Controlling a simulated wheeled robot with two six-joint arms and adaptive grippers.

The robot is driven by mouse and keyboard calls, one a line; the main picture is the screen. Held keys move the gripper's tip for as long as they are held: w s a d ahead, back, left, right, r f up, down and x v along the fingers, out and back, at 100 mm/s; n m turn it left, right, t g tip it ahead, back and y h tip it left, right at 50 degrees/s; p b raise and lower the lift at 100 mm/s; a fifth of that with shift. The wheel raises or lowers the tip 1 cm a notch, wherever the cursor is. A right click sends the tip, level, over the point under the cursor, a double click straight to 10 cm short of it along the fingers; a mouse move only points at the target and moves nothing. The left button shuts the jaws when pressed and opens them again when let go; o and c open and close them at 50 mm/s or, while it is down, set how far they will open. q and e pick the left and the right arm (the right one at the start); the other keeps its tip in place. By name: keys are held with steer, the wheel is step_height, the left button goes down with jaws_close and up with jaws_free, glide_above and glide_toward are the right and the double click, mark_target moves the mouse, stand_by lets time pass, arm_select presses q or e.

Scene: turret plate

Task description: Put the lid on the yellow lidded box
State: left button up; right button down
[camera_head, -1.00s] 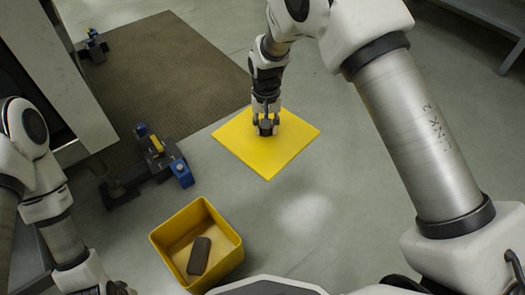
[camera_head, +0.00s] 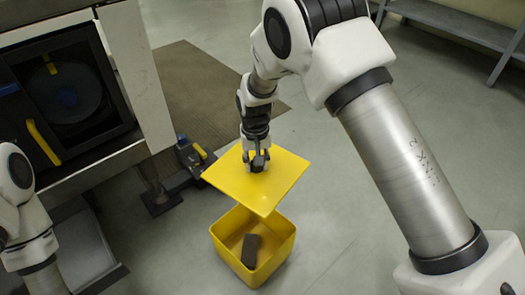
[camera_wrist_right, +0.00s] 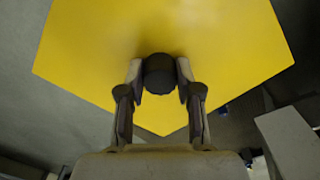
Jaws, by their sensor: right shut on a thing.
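The yellow lid (camera_head: 228,182) is a flat square plate with a dark round knob (camera_wrist_right: 159,75). My right gripper (camera_head: 257,164) is shut on this knob, its two fingers on either side of it in the wrist view. The lid is held in the air and looks roughly level. The open yellow box (camera_head: 235,268) stands below, with a dark grey block (camera_head: 250,250) inside. In the head view the lid's near corner overlaps the box's far rim. The gap between them is hard to judge. My left gripper is out of the picture.
A machine with an open dark bay (camera_head: 70,100) stands at the left. A blue and grey device with a yellow part (camera_head: 196,158) is left of the lid. A brown mat (camera_head: 190,75) lies behind it. A grey bench (camera_head: 455,30) is at the back right. The floor right of the box is clear.

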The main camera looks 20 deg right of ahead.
mark_target(252, 175)
steer(key=shift+m, duration=0.4)
steer(key=f, duration=0.2)
steer(key=a+f, duration=0.1)
steer(key=f, duration=0.1)
steer(key=f+p, duration=0.1)
steer(key=f, duration=0.1)
steer(key=shift+s+a+f, duration=0.15)
steer(key=shift+s+a, duration=0.15)
steer(key=shift+s, duration=0.05)
steer(key=s+a+f+b, duration=0.1)
steer(key=s+f+b, duration=0.1)
steer(key=f, duration=0.6)
steer(key=s+f+b, duration=0.2)
steer(key=f, duration=0.6)
steer(key=shift+s+a+f+m, duration=0.15)
steer(key=shift+a+f+m, duration=0.05)
steer(key=shift+a+m, duration=0.2)
steer(key=shift+f, duration=0.15)
stand_by(0.5)
steer(key=shift+c, duration=1.1)
jaws_free()
